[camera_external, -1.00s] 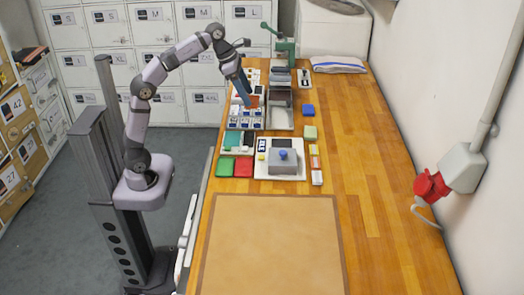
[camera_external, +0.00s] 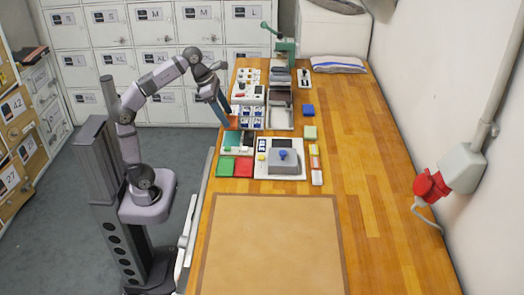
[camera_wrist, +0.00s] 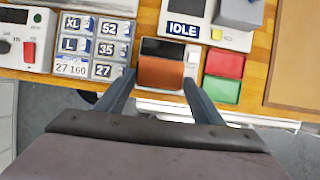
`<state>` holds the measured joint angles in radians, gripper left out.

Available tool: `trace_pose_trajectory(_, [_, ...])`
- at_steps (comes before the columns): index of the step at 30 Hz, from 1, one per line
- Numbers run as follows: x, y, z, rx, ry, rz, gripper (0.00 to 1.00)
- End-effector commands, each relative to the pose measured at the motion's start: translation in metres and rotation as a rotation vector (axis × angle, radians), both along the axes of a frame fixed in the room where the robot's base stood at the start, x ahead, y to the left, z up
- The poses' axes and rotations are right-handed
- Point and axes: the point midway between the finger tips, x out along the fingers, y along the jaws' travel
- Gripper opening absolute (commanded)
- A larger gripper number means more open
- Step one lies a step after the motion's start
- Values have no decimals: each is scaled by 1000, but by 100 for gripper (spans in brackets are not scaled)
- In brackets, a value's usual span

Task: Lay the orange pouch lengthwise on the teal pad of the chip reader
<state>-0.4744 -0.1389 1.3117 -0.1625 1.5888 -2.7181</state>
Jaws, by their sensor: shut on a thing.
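My gripper (camera_external: 224,113) is shut on the orange pouch (camera_external: 233,122), which hangs at the fingertips. In the wrist view the pouch (camera_wrist: 160,73) spans the space between my two fingers. The chip reader (camera_external: 239,153) lies on the bench just nearer than the pouch, with its teal pad (camera_external: 231,139) on the left and a dark screen (camera_external: 248,143) on the right. In the wrist view the pouch hides the teal pad, and the dark screen (camera_wrist: 162,48) shows above it. The pouch appears above the reader's far side; the exact gap cannot be told.
A size-label panel (camera_external: 252,116) stands beyond the reader. A grey device marked IDLE (camera_external: 282,160) stands to its right. Green (camera_external: 225,166) and red (camera_external: 243,167) blocks lie nearer. The brown mat (camera_external: 270,245) is clear.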

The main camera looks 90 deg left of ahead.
Motion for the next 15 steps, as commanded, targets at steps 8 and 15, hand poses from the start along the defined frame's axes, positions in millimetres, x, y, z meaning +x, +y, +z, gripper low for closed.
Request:
trace_pose_trajectory(8, [0, 0, -27, 1, -1, -1, 29])
trace_pose_trajectory(15, [0, 0, -38, 0, 0, -1, 29])
